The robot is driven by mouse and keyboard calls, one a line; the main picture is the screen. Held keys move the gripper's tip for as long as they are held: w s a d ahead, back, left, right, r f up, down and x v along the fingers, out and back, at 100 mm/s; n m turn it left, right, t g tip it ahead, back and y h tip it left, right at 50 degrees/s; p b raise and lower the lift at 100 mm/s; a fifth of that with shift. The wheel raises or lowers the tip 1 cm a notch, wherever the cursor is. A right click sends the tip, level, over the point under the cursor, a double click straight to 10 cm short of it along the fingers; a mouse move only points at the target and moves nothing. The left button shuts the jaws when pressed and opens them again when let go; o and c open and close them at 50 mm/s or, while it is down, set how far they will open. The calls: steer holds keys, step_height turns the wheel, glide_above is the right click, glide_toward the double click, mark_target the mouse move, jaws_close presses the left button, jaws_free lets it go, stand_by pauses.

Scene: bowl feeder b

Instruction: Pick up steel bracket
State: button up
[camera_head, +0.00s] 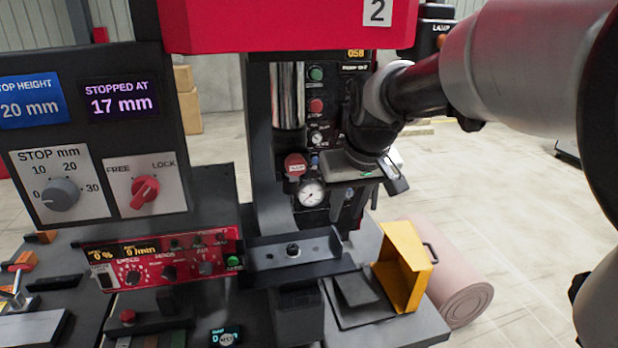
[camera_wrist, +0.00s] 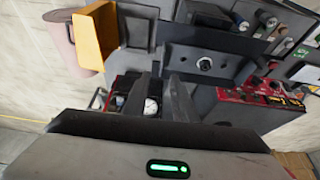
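A grey steel bracket (camera_head: 268,255) with small holes lies across the dark block at the foot of the press, a dark round knob at its middle. It also shows in the wrist view (camera_wrist: 180,58), ahead of my fingers. My gripper (camera_head: 375,192) hangs in the air to the right of the press column, above and to the right of the bracket. In the wrist view my gripper (camera_wrist: 159,88) has its two dark fingers apart, with nothing between them but background. It is not touching the bracket.
A yellow open box (camera_head: 402,262) stands on the bench to the right of the bracket, beside a dark tray (camera_head: 360,292). The red control panel (camera_head: 165,262) is on the left. The red press head (camera_head: 270,25) overhangs the bracket. A pink roll (camera_head: 460,265) lies beyond the bench.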

mark_target(337, 235)
steer(key=shift+w+a+f, duration=0.15)
steer(key=shift+a+f, duration=0.05)
steer(key=shift+f, duration=0.2)
steer(key=x, duration=0.7)
steer(key=shift+s+f, duration=0.1)
steer(key=shift+s, duration=0.2)
steer(key=shift+c, duration=0.3)
jaws_close()
stand_by(0.6)
